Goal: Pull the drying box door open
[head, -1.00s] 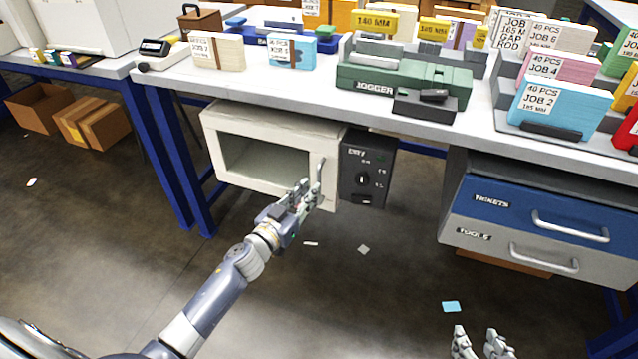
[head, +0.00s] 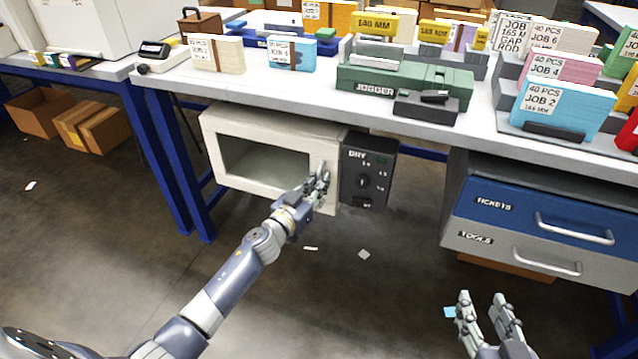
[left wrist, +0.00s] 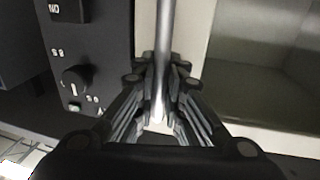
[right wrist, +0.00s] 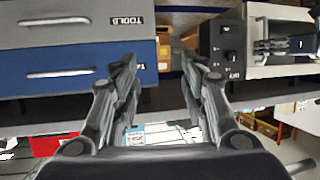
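The drying box (head: 225,123) is a cream box under the bench, with a dark window in its door (head: 328,150). The door looks shut. Its upright bar handle (left wrist: 164,35) is on the door's right side in the head view. My left gripper (head: 320,182) is at the handle; in the left wrist view its fingers (left wrist: 162,75) are closed in on both sides of the bar, which runs between them. The fingers hide part of the handle in the head view. My right gripper (head: 487,305) is open and empty, low at the front right; its fingers also show apart in the right wrist view (right wrist: 158,65).
A black control panel (head: 366,175) with a knob adjoins the box on the right. A drawer unit with blue (head: 500,207) and grey (head: 500,247) drawers stands further right. The workbench (head: 300,88) overhangs the box. The floor before the box is clear except for paper scraps.

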